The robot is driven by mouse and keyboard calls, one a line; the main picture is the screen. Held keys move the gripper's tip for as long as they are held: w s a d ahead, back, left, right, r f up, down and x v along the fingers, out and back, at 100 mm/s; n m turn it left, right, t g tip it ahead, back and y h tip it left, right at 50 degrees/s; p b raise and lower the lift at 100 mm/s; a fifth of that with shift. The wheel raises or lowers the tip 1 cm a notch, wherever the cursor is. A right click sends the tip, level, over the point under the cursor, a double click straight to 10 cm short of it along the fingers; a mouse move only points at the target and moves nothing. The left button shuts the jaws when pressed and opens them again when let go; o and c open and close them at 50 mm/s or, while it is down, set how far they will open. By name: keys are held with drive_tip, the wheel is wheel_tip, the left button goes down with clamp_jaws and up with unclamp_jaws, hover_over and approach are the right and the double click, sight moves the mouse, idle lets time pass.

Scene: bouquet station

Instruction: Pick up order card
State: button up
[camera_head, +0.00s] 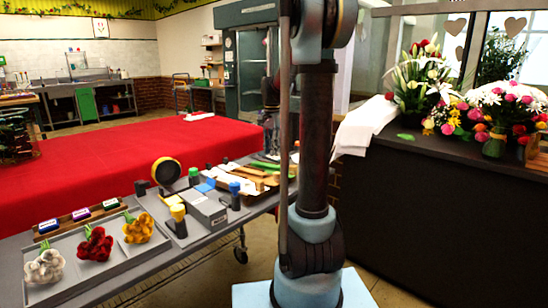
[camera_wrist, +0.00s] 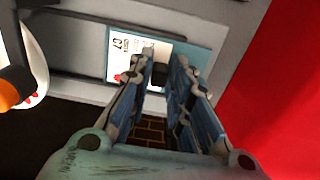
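The order card (camera_wrist: 122,52) shows in the wrist view, near the top middle. It is a white card with dark print and a red mark low down, beside a blue-grey area. My gripper (camera_wrist: 163,72) points at its lower right part, with a narrow gap between its two blue-grey fingers. The fingertips overlap the card's edge in the picture, but I cannot tell whether they touch it. A small dark piece shows between the tips. I cannot make out the card or the fingertips in the head view, where my arm covers the middle.
A grey bench (camera_head: 125,285) holds a tray of flower bunches (camera_head: 95,244), a yellow-topped bottle (camera_head: 178,220) and tools. A red-covered table (camera_head: 110,150) stands behind it. A dark counter (camera_head: 440,210) with bouquets is at right. An orange-and-black object (camera_wrist: 12,85) is left in the wrist view.

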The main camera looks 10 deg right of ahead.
drive_tip(key=shift+f, duration=0.15)
clamp_jaws()
